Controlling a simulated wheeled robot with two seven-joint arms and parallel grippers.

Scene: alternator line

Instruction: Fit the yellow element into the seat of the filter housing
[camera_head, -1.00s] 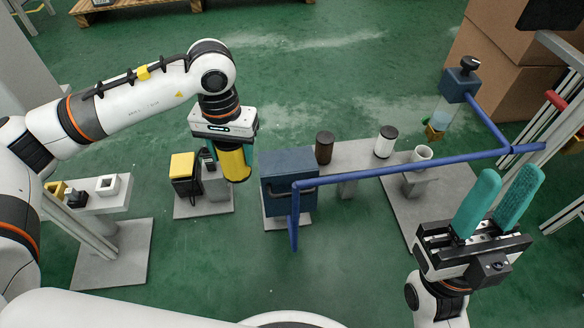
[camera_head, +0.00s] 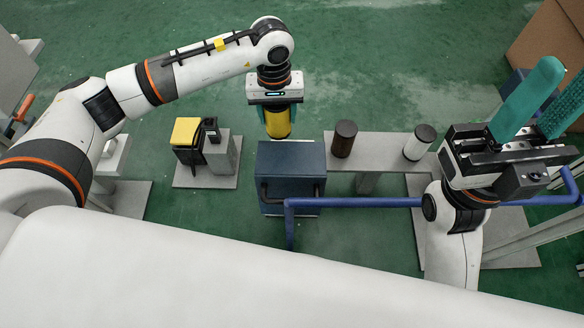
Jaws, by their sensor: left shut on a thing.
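My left gripper (camera_head: 278,106) is shut on the yellow element (camera_head: 278,123), a yellow cylinder with a dark lower rim. It holds the element upright in the air, in the picture just above the back edge of a dark blue box (camera_head: 291,170). Height above the box is hard to judge. A dark blue part (camera_head: 519,84), mostly hidden behind my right gripper, may be the filter housing; its seat does not show. My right gripper (camera_head: 566,78) is at the right, its teal fingers apart and nothing between them.
A brown cylinder (camera_head: 344,139) and a white cylinder with a dark top (camera_head: 419,142) stand on a grey bench (camera_head: 375,143). A blue pipe (camera_head: 350,202) runs along the front. A yellow-topped black part (camera_head: 186,131) is at left. Cardboard (camera_head: 550,45) stands back right.

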